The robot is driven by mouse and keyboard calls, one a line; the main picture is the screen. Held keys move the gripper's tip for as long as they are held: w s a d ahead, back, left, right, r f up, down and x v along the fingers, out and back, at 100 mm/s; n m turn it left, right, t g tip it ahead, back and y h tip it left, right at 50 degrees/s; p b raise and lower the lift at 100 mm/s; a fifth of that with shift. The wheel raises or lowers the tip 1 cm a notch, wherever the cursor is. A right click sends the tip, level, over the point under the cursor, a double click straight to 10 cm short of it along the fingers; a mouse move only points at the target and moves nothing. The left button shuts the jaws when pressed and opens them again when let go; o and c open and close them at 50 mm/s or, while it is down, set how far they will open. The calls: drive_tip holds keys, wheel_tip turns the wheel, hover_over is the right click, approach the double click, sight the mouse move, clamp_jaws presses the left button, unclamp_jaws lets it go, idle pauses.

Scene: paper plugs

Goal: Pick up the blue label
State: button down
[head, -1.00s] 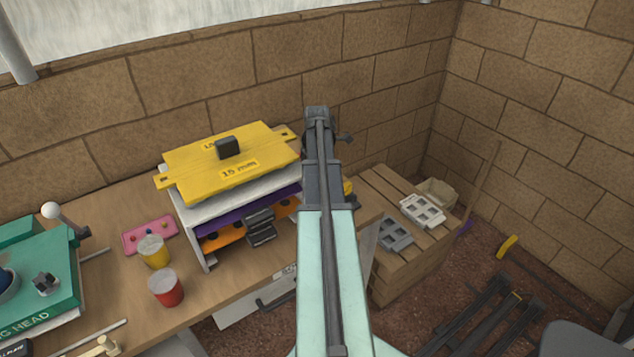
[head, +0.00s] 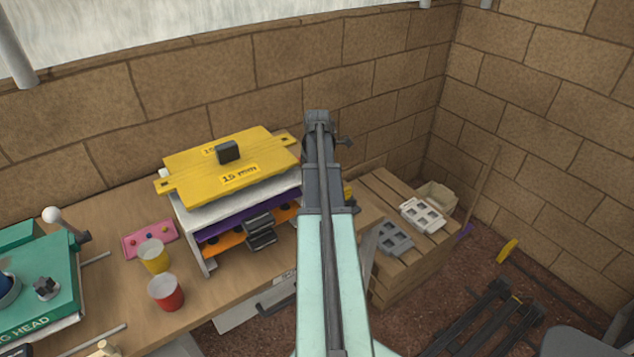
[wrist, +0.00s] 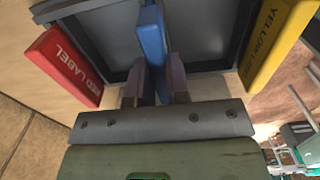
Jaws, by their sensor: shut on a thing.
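The blue label (wrist: 152,35) is a narrow blue block in the middle of the wrist view, seen edge-on with no lettering visible. My gripper (wrist: 156,78) has a finger on each side of it and is shut on its near end. The red label (wrist: 68,64), with white lettering, lies apart to the left. The yellow label (wrist: 276,42) lies apart to the right. In the head view my arm hides the gripper and the labels.
A dark grey framed panel or tray (wrist: 205,40) lies behind the blue label. In the head view, a rack with a yellow plate (head: 220,175), a yellow cup (head: 153,257) and a red cup (head: 166,292) stand left of my arm. A wooden crate (head: 425,258) stands to the right.

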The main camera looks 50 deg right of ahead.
drive_tip(key=shift+r+p, duration=2.75)
drive_tip(key=shift+r, duration=0.15)
